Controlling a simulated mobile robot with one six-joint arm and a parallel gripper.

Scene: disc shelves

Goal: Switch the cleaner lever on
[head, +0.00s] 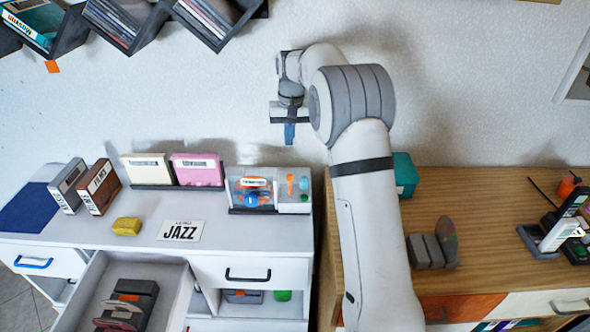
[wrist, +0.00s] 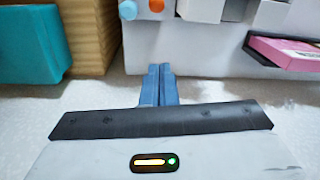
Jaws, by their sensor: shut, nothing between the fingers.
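My gripper (head: 289,133) hangs near the wall, above and behind the right end of the white cabinet. Its blue fingers (wrist: 156,85) are together and empty, pointing down in the head view. A grey box with a pale label, an orange-and-blue front and a side panel (head: 293,190) stands on the cabinet below my gripper; it may be the cleaner. An orange knob (wrist: 157,5) and a light blue knob (wrist: 127,9) show at the top of the wrist view. I cannot tell which part is the lever or how it is set. My gripper is apart from the box.
A pink case (head: 197,170) and a cream case (head: 148,169) stand left of the box. A JAZZ sign (head: 182,231) and a yellow block (head: 127,226) lie in front. A teal box (head: 405,175) stands on the wooden cabinet. An open drawer (head: 90,290) juts out.

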